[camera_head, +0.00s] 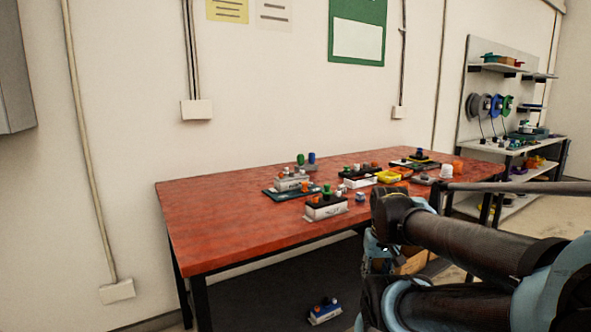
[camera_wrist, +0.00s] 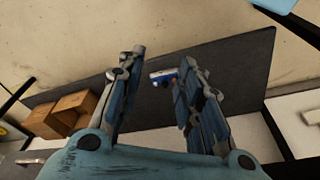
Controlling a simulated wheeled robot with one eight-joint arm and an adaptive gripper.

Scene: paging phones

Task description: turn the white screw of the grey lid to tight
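Several small white and black devices with coloured knobs stand on the red table (camera_head: 225,215) in the head view. The nearest is a white-based box (camera_head: 326,210) with green and orange knobs. A small grey piece (camera_head: 422,180) lies toward the right side of the table; I cannot tell whether it is the grey lid. No white screw can be made out for certain at this size. My gripper (camera_wrist: 163,62) is open in the wrist view, its two fingers apart with nothing gripped. It hangs over the dark lower shelf, away from the tabletop devices.
A blue and white device (camera_wrist: 163,76) lies on the dark lower shelf (camera_wrist: 230,75), showing between the fingers. Cardboard boxes (camera_wrist: 72,110) are at the left. A yellow tray (camera_head: 389,176) and white cup (camera_head: 446,172) stand on the table. The table's left end is clear.

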